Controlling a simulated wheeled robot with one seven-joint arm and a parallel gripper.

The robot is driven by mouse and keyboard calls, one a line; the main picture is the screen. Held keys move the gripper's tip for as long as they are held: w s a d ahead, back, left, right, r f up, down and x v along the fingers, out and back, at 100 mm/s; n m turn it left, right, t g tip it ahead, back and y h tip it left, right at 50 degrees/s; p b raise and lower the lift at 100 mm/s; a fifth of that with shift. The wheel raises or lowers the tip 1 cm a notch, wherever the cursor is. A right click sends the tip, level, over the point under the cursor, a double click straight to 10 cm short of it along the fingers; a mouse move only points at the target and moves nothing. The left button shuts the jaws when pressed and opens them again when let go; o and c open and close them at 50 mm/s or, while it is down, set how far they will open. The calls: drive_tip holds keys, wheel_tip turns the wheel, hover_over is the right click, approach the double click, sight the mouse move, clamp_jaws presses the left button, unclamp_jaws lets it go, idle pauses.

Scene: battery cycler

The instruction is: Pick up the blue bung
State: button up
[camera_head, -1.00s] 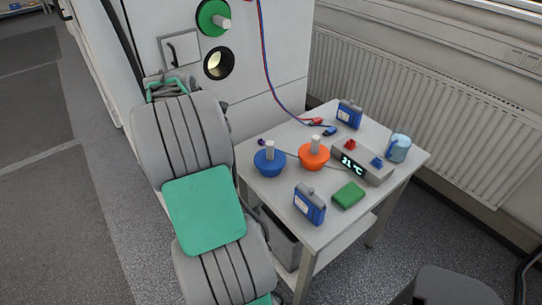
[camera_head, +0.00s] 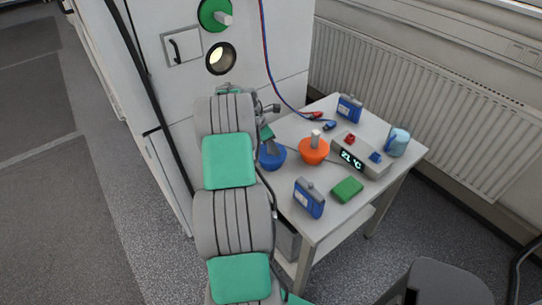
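The blue bung (camera_head: 273,160) stands on the left side of the small white table (camera_head: 320,228). It is a blue cone-shaped plug; its grey handle, seen earlier, is now hidden behind my gripper and arm. My gripper (camera_head: 267,132) is at the bung's handle end, just above the blue body. My arm covers the bung's left edge. The fingers are small and partly hidden, so I cannot tell whether they are open, shut or touching the handle.
An orange bung (camera_head: 314,152) stands close to the right. A blue battery pack (camera_head: 309,198), a green block (camera_head: 347,189), a display box (camera_head: 360,157) and a blue mug (camera_head: 398,141) share the table. Another blue pack (camera_head: 349,108) and cable clips are behind. The white cabinet (camera_head: 190,85) has an open round port (camera_head: 221,58).

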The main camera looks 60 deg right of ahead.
clamp_jaws()
idle(0.3)
idle(1.0)
